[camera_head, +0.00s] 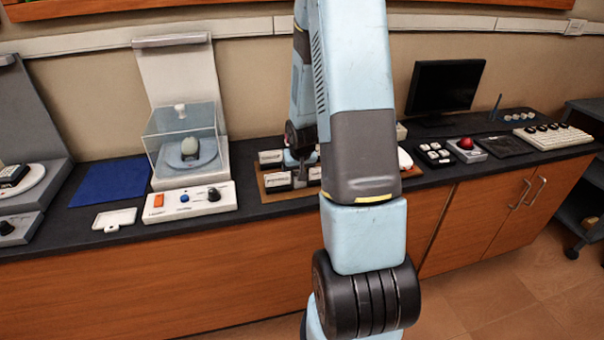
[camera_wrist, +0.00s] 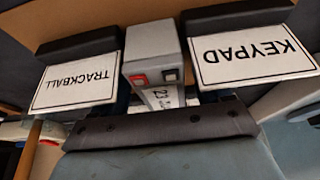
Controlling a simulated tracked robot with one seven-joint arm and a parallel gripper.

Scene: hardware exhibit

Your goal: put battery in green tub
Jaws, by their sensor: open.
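A grey block with a red and a dark terminal on its end (camera_wrist: 150,52) looks like the battery. It stands between two label holders in the wrist view. My gripper (camera_wrist: 164,98) is open, with its fingers near the two sides of this block; I cannot tell whether they touch it. In the head view my gripper (camera_head: 301,172) is low over the wooden tray of label holders, and my arm hides part of that tray. I see no green tub in either view.
The TRACKBALL label (camera_wrist: 76,82) and the KEYPAD label (camera_wrist: 250,60) flank the block closely. On the counter are a clear case (camera_head: 184,140), a control box (camera_head: 190,202), a blue mat (camera_head: 108,182), a monitor (camera_head: 445,86), a red trackball (camera_head: 466,144) and a keyboard (camera_head: 552,137).

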